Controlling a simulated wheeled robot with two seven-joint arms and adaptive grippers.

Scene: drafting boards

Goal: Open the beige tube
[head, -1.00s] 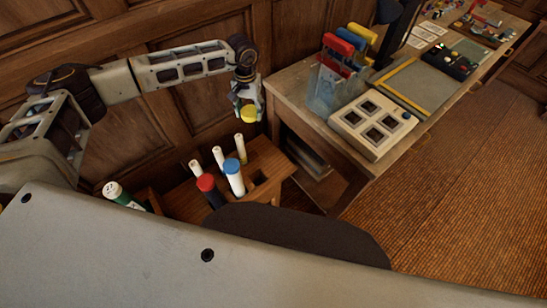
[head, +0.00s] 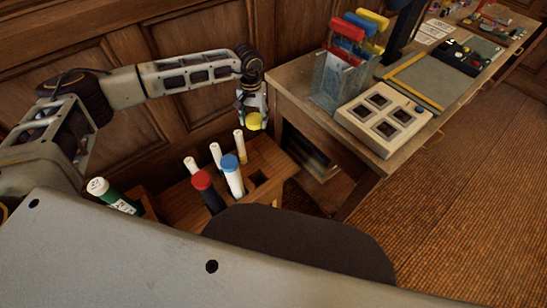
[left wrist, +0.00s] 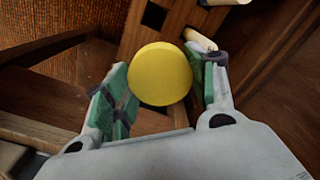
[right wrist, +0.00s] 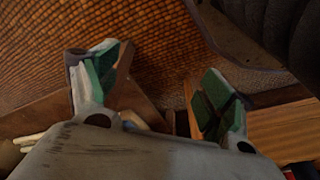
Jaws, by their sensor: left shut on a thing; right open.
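A narrow beige tube (head: 239,143) stands upright in the wooden rack (head: 272,158); its top shows no cap. My left gripper (head: 252,112) is shut on a yellow cap (head: 254,122), just above and right of that tube's top in the head view. In the left wrist view the round yellow cap (left wrist: 160,74) sits between the fingertips, and a beige tube (left wrist: 200,40) shows behind it. Nothing is seen hanging under the cap. My right gripper (right wrist: 155,85) is open and empty in its wrist view; the head view does not show it.
Close to the beige tube stand two pale tubes, a blue-capped white tube (head: 231,177) and a red-capped dark tube (head: 207,192). A green tube (head: 117,198) leans at left. The desk (head: 290,85) with a beige button box (head: 385,115) is at right.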

